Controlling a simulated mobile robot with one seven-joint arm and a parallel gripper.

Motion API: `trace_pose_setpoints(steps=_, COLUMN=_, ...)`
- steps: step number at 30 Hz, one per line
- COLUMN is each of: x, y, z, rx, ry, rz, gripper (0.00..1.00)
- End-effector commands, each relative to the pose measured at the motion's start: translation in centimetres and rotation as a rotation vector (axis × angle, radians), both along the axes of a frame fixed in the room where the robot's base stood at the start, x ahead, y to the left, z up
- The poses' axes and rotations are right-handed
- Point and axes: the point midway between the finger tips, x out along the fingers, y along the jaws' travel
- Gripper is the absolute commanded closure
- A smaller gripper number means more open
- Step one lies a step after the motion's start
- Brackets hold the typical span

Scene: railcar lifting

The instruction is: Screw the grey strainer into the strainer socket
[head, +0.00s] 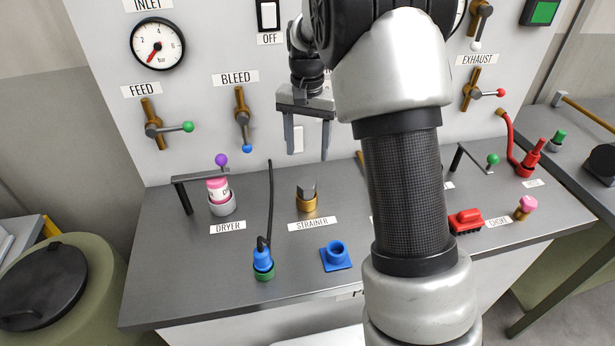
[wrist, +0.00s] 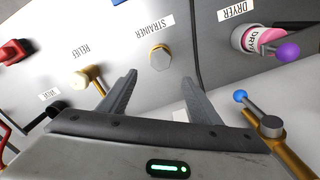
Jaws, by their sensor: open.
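The grey strainer (head: 308,190) stands upright with its grey, faceted head at the mouth of the brass strainer socket (head: 308,206), behind the STRAINER label. How deep it sits in the socket I cannot tell. In the wrist view the strainer (wrist: 160,58) shows as a pale hexagonal head just beyond my fingertips, with a brass edge around it. My gripper (head: 308,154) is open and empty, fingers pointing down, above the strainer and apart from it. In the wrist view my gripper's two fingers (wrist: 160,80) stand wide on either side of the line to the strainer.
The dryer (head: 219,190) with a pink top and a lever clamp stands left of the strainer. A blue plug with a black cable (head: 263,257) and an empty-looking blue holder (head: 336,256) stand in front. The upright panel with valve handles rises behind. My arm hides the bench's middle right.

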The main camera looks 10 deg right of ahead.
Motion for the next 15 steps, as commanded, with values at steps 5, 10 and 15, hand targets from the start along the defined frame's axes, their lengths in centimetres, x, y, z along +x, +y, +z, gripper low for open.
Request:
trace_pose_setpoints(steps=5, x=-0.1, y=0.0, z=-3.8, rx=-0.001, ry=0.005, rz=0.001, gripper=0.42)
trace_pose_setpoints(steps=10, x=-0.1, y=0.0, z=-7.1, rx=-0.002, ry=0.003, rz=0.001, gripper=0.42)
trace_pose_setpoints(steps=15, x=-0.1, y=0.0, z=-10.0, rx=-0.002, ry=0.003, rz=0.001, gripper=0.42)
